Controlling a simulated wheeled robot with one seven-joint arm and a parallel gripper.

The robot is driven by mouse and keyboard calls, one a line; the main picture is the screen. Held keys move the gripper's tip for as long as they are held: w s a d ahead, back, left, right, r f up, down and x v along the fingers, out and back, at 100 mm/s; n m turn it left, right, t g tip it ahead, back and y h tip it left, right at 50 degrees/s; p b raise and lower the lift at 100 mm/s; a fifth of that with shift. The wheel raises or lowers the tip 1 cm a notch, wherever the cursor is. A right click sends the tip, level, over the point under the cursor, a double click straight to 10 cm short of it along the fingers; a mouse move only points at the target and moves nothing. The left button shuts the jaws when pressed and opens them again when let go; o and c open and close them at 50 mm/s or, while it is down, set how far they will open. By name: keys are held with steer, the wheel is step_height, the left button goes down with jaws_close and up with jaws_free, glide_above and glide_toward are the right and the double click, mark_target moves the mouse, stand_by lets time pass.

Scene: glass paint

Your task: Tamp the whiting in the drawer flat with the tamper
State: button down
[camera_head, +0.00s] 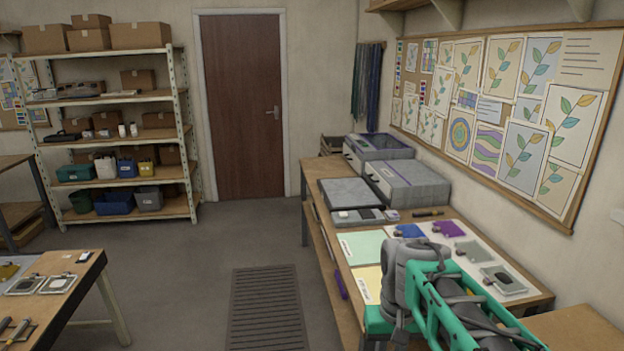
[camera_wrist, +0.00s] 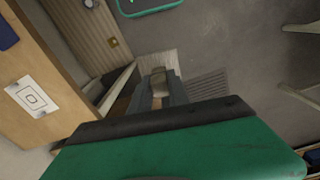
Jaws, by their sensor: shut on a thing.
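My gripper (camera_wrist: 160,100) shows in the wrist view with its dark fingers shut on a small pale, brownish piece, which looks like the tamper (camera_wrist: 159,75). Most of the piece is hidden between the fingers, and its far end is hard to make out. It is over the floor, beside a wooden piece of furniture. In the head view my green and grey arm is at the lower right over the bench, and my gripper cannot be made out there. I cannot make out the drawer or any whiting in either view.
The workbench (camera_head: 322,207) along the right wall holds grey boxes (camera_head: 410,182), a green sheet (camera_head: 362,246) and coloured glass pieces. A second table (camera_head: 75,300) stands at the lower left. A floor grate (camera_head: 266,308) lies between them. The floor in the middle is clear.

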step_height(320, 180, up, 11)
steer(key=p, duration=0.8)
steer(key=shift+f, duration=0.3)
